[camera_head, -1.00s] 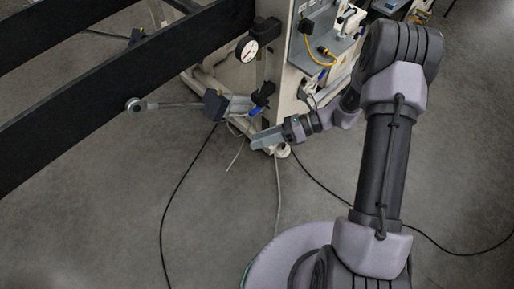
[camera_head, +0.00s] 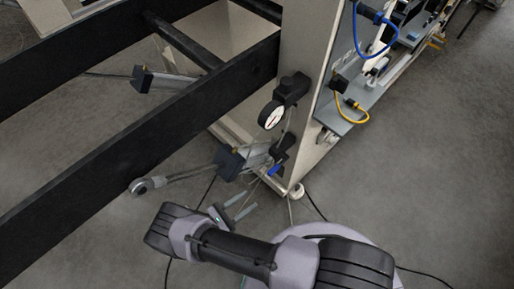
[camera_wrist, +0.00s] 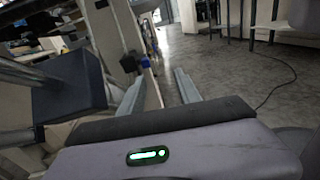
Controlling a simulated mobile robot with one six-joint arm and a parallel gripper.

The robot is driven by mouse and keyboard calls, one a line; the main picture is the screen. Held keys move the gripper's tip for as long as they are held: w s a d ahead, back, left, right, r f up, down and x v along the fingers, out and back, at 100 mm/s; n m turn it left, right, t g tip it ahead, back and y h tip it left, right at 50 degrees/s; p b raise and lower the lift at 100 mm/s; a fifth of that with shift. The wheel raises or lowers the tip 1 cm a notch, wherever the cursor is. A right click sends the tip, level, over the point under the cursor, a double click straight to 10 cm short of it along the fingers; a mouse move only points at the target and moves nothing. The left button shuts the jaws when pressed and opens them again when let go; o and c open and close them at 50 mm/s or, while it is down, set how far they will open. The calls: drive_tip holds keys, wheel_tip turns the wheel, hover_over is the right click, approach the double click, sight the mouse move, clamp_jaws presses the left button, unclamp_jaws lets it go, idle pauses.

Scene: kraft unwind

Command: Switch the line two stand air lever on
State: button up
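The blue air lever (camera_head: 275,169) is on a dark valve low on the stand's end post, below a round white pressure gauge (camera_head: 271,115). Its exact angle is hard to tell at this size. In the wrist view the blue lever (camera_wrist: 145,63) shows small, ahead of the fingers and near the left one. My gripper (camera_head: 250,198) is below and left of the lever in the head view, apart from it. In the wrist view my gripper (camera_wrist: 158,76) has its two grey fingers spread, with only floor and background between them.
A dark block with an air cylinder (camera_head: 232,162) and a rod with a round end (camera_head: 146,185) sit left of the lever. A long black beam (camera_head: 130,150) runs above them. A yellow hose (camera_head: 353,110) hangs right of the post. Floor to the right is open.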

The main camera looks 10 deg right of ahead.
drive_tip(key=w+a+n+t+y, duration=0.1)
drive_tip(key=a+n+t, duration=0.1)
approach(274, 169)
drive_tip(key=x, duration=0.6)
drive_tip(key=f+x, duration=0.1)
drive_tip(key=x, duration=0.2)
drive_tip(key=shift+w+d+b, duration=0.25)
drive_tip(key=shift+d+b, duration=0.05)
drive_tip(key=shift+b, duration=0.1)
drive_tip(key=shift+r, duration=0.1)
clamp_jaws()
idle(0.5)
